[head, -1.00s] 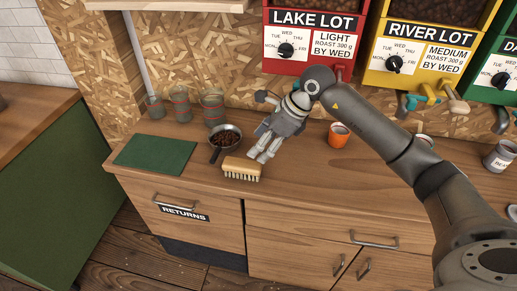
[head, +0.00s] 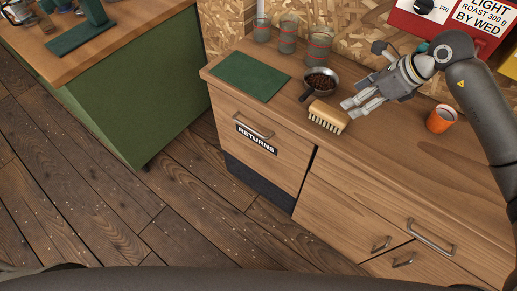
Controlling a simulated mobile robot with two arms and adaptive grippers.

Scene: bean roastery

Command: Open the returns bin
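The returns bin (head: 240,150) is a wooden front in the counter with a black RETURNS label (head: 257,139) and a metal bar handle (head: 252,124) near its top. Its front sits flush with the counter, so it is closed. My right gripper (head: 353,108) comes in from the right and hangs over the counter top, just right of the brush. Its two fingers are apart with nothing between them. It is up and to the right of the bin handle, not touching it. My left gripper is not in view.
On the counter (head: 430,165) are a green mat (head: 250,76), a pan of beans (head: 319,82), a wooden brush (head: 328,117), an orange cup (head: 441,119) and several glasses (head: 288,38). A green-sided bench (head: 150,90) stands left. The floor (head: 150,210) before the bin is clear.

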